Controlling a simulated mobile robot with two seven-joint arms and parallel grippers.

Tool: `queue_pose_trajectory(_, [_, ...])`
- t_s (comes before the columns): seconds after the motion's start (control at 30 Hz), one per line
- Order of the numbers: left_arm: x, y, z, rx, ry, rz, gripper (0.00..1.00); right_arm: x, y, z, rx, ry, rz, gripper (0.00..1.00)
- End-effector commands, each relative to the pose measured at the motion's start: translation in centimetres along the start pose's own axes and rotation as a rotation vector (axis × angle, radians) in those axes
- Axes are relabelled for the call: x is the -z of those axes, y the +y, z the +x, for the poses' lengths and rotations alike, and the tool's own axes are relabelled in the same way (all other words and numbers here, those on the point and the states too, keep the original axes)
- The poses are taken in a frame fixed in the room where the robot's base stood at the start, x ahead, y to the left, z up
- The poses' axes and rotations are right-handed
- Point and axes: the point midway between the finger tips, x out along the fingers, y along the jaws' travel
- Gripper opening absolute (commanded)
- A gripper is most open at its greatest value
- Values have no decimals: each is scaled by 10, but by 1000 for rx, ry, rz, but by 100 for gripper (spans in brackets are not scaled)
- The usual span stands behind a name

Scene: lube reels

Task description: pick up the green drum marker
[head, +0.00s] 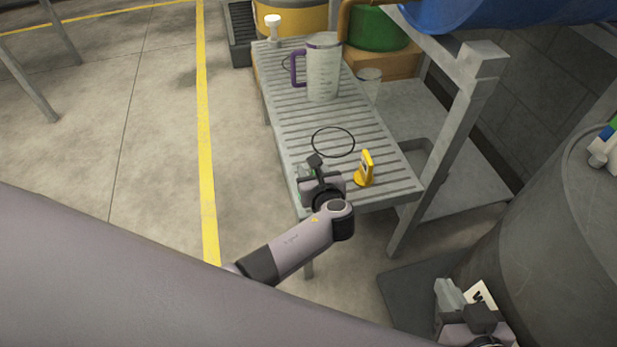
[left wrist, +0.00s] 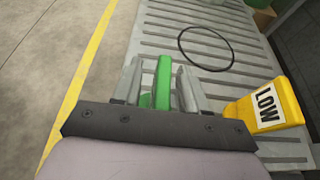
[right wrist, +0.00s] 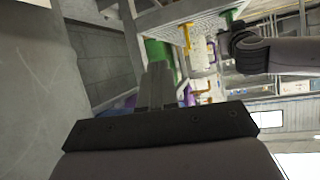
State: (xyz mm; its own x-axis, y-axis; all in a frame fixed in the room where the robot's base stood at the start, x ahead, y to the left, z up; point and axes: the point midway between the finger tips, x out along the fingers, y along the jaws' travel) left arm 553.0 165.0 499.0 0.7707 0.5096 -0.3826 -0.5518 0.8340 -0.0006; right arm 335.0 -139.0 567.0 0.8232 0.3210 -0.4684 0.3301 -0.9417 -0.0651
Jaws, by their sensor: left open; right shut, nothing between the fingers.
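The green drum marker (left wrist: 163,82) shows as a green upright strip between the two fingers of my left gripper (left wrist: 158,88) in the left wrist view. The fingers are open, one on each side of it; I cannot tell whether either touches it. In the head view my left gripper (head: 314,172) is over the near left edge of the slatted bench (head: 349,118), mostly hiding the marker. My right gripper (head: 458,300) is at the bottom right, beside the large dark drum (head: 545,245). In the right wrist view its fingers (right wrist: 157,85) are shut and empty.
A yellow LOW marker (head: 365,168) stands just right of my left gripper. A black ring (head: 333,142) lies behind it. A clear jug with a purple handle (head: 322,70) stands farther back. Open floor (head: 150,130) is left of the bench.

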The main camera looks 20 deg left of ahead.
Motion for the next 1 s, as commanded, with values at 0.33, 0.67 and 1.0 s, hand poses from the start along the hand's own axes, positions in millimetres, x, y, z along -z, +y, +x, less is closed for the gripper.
queue_pose_trajectory(0.33, [3,-3,-2,-1,0,0,43,11,-3,3,15,29,11,0])
queue_pose_trajectory(0.67, [3,-3,-2,0,0,0,0,9,-3,4,14,28,10,0])
queue_pose_trajectory(1.0, [-3,-3,-4,-1,-1,0,0,7,-3,1,8,14,6,0])
